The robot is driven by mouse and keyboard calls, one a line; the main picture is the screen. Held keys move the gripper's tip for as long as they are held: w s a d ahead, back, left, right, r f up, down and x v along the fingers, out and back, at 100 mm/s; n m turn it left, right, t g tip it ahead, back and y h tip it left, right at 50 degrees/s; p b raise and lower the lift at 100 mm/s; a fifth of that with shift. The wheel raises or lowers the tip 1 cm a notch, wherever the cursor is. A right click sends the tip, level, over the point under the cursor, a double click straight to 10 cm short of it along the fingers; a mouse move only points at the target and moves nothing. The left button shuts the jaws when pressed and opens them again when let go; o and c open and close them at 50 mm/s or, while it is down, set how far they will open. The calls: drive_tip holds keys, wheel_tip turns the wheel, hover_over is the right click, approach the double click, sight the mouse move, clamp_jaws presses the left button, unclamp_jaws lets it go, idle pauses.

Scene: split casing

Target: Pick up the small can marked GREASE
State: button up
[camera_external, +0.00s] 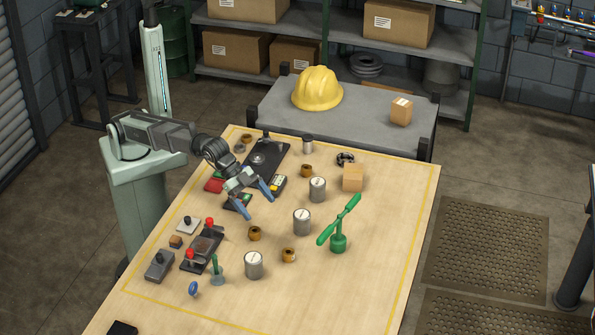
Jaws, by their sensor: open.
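Three grey metal cans with pale lids stand upright on the wooden table: a front can (254,265), a middle can (302,222) and a back can (317,190). A smaller metal cylinder (307,144) stands near the far edge. The markings are too small to read, so I cannot tell which one says GREASE. My gripper (259,207) is open and empty above the table, its two blue-grey fingers apart and pointing down. It is left of the middle can and touches no can.
A green propeller-like piece (338,241) stands right of the cans. A wooden block (353,178) and brown rings (255,233) lie among them. A dark fixture with red knobs (203,248) is at left. The table's right side (390,220) is clear.

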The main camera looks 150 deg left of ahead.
sight(299, 211)
drive_tip(key=s+a+f+n+g, duration=0.2)
drive_tip(key=s+a+f, duration=0.25)
drive_tip(key=a, duration=0.35)
drive_tip(key=s+a+f+n+g, duration=0.2)
drive_tip(key=s+a+f, duration=0.1)
drive_tip(key=s+a, duration=0.35)
drive_tip(key=shift+h, duration=0.4)
drive_tip(key=x, duration=0.9)
drive_tip(key=shift+w+a+r, duration=0.2)
drive_tip(key=shift+a, duration=0.15)
drive_tip(key=shift+w+d+x, duration=0.15)
drive_tip(key=shift+x, duration=1.15)
drive_tip(key=shift+w+d+x, duration=0.15)
drive_tip(key=shift+x, duration=1.15)
drive_tip(key=shift+c, duration=0.4)
drive_tip(key=c, duration=1.1)
drive_tip(key=shift+c, duration=0.3)
drive_tip(key=shift+r, duration=0.2)
